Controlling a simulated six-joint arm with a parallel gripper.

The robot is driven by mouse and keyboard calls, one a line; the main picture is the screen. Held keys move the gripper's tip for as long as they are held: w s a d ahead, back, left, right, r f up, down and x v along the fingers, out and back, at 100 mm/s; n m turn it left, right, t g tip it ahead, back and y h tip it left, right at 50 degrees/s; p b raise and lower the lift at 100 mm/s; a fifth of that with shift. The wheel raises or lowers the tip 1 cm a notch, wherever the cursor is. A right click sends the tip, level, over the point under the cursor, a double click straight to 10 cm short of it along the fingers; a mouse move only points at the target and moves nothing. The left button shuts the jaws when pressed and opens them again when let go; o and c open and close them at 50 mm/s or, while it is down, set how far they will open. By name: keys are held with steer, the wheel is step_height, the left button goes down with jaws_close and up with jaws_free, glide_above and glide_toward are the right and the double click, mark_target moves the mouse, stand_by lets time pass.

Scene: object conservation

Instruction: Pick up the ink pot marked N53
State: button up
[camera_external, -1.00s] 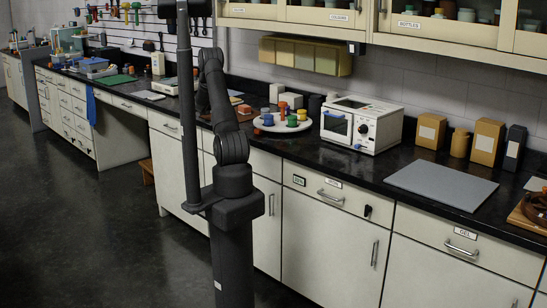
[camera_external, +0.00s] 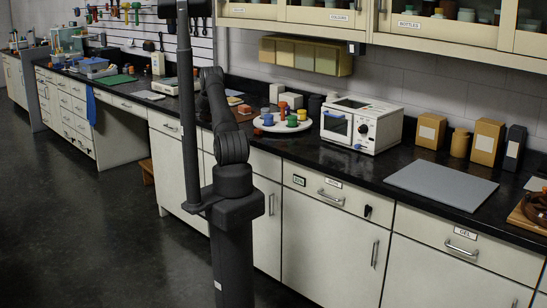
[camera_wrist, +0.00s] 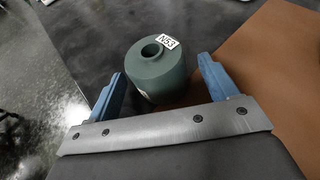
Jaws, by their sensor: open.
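The ink pot marked N53 (camera_wrist: 158,72) is a dark green, rounded pot with a short open neck and a white label. It stands upright on the dark counter in the wrist view. My gripper (camera_wrist: 162,78) is open, with one blue finger to the left of the pot and the other to its right. The pot is between or just beyond the fingertips, with a visible gap on the left; contact on the right cannot be told. In the external view my arm hides this spot, and neither the pot nor my gripper can be made out.
A brown board or mat (camera_wrist: 270,65) lies right of the pot. The counter's front edge is at left in the wrist view, with floor (camera_wrist: 30,85) below. In the external view, a round white tray (camera_external: 262,124) with coloured pieces and a white oven (camera_external: 362,124) stand to the right.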

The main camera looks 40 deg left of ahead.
steer(key=shift+x, duration=0.95)
steer(key=c, duration=1.1)
steer(key=shift+r, duration=0.15)
steer(key=shift+r, duration=1.75)
steer(key=w+d+r, duration=0.1)
steer(key=d+r, duration=0.1)
steer(key=d, duration=0.1)
steer(key=w+d+r, duration=0.2)
steer(key=d, duration=0.2)
steer(key=w+d+r, duration=0.2)
steer(key=d+r, duration=0.1)
steer(key=shift+w+d+r, duration=0.1)
steer(key=shift+w+d, duration=0.1)
steer(key=shift+w, duration=0.05)
